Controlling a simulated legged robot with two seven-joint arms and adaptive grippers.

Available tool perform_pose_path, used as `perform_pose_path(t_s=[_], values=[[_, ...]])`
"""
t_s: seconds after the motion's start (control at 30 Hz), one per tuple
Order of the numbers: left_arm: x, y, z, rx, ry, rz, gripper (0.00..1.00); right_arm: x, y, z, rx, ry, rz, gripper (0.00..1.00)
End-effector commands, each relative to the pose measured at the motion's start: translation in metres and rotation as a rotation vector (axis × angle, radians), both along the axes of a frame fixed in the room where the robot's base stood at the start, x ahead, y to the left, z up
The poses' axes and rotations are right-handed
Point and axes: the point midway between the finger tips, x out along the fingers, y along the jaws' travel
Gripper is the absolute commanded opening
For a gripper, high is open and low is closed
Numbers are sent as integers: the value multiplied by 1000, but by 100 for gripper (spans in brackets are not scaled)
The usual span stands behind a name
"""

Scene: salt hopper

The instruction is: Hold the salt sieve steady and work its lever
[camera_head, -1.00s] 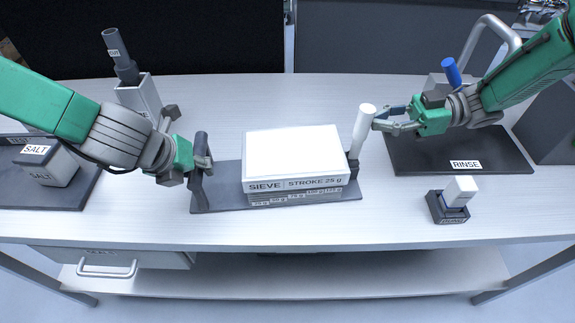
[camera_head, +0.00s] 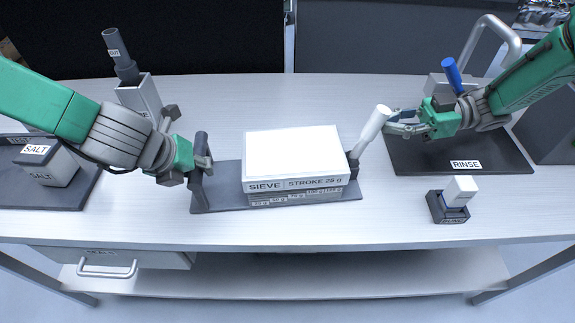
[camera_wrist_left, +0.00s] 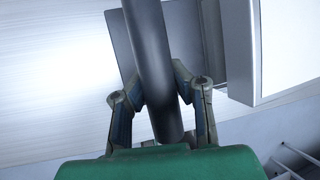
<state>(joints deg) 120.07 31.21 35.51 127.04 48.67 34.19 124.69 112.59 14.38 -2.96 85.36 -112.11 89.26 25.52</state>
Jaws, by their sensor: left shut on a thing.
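The salt sieve (camera_head: 292,160) is a white box labelled "SIEVE STROKE 25 g" on a dark base plate (camera_head: 226,190) at the middle of the table. A black upright handle (camera_head: 201,146) stands at its left end. My left gripper (camera_head: 203,166) is shut on this handle; the left wrist view shows the dark bar (camera_wrist_left: 155,75) between its fingers (camera_wrist_left: 160,95). The white lever (camera_head: 374,124) on the sieve's right side tilts to the right. My right gripper (camera_head: 392,122) is at the lever's upper right side, fingers by its grip; whether they close on it is unclear.
A dark rinse tray (camera_head: 430,164) with a silver tap (camera_head: 490,25) lies at the right. A small black block with a white top (camera_head: 461,190) stands in front of it. A salt box (camera_head: 47,163) and a grey holder (camera_head: 142,97) are at the left. The table behind the sieve is clear.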

Motion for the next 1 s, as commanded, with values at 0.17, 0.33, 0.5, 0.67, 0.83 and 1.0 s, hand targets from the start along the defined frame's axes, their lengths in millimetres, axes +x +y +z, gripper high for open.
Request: perform_pose_path(t_s=[0.17, 0.33, 0.5, 0.67, 0.83, 1.0], values=[[0, -1, 1, -3, -2, -3, 0, 1, -11, -4, 1, 0, 1, 0], [0, -1, 1, -2, -2, -3, 0, 2, -23, -8, 0, -1, 1, 0], [0, -1, 1, -1, -2, -1, 0, 3, -34, -11, 0, -1, 0, 0], [0, 0, 1, 0, -1, -1, 0, 3, -40, -13, 0, -1, 1, 0], [0, 0, 1, 0, -1, 0, 0, 3, -40, -13, 0, 0, 1, 0], [0, 0, 0, 0, -1, 0, 0, 3, -40, -13, 0, -1, 1, 0]])
